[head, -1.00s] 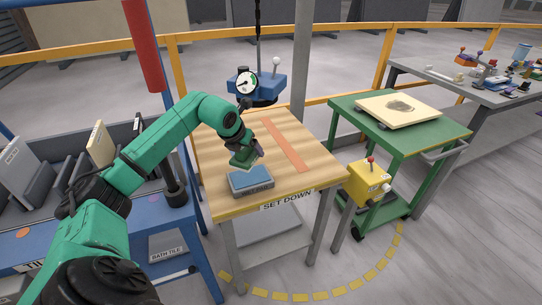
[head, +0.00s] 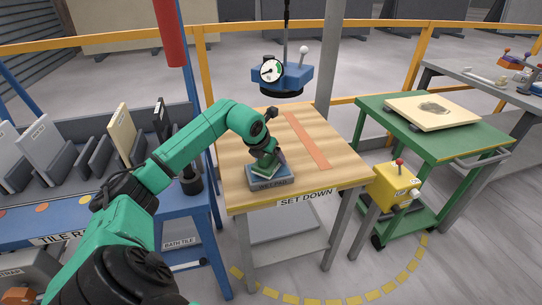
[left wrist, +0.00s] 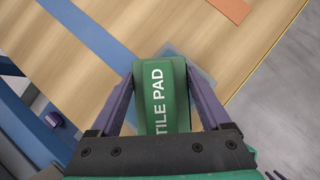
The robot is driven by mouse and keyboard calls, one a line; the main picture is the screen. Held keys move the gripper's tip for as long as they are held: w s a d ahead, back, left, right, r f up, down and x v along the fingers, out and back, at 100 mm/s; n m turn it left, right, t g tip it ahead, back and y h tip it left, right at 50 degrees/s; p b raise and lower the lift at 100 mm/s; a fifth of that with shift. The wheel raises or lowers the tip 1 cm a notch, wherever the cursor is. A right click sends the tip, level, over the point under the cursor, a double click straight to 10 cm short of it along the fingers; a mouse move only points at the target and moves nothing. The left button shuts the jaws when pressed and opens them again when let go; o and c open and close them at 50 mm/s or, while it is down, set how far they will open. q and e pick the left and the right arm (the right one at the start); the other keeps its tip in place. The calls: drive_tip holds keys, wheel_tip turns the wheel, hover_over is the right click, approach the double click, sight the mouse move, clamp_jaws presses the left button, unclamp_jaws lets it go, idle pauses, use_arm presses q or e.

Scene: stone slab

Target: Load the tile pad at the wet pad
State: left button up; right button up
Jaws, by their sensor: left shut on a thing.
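The wet pad (head: 283,181) is a grey tray with a blue top, lying near the front left of the wooden set-down table. My left gripper (head: 262,165) is shut on the green tile pad (head: 269,158) and holds it at the wet pad's blue top. I cannot tell for sure whether the two touch. In the left wrist view the tile pad (left wrist: 160,85) sits between both fingers, its lettering facing the camera. My right gripper is not in view.
The wooden table (head: 345,175) has free room to the right, past an orange strip (head: 308,140). A blue lifter with a gauge (head: 282,75) hangs behind it. A blue tile rack (head: 60,215) stands left. A green cart (head: 480,140) with a cream slab (head: 432,112) stands right.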

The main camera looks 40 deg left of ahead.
use_arm(q)
drive_tip(key=shift+f+b, duration=0.45)
drive_tip(key=shift+f, duration=0.1)
idle(1.4)
wheel_tip(320, 180, up, 7)
drive_tip(key=p, duration=0.5)
drive_tip(key=shift+r, duration=0.1)
idle(0.4)
idle(0.3)
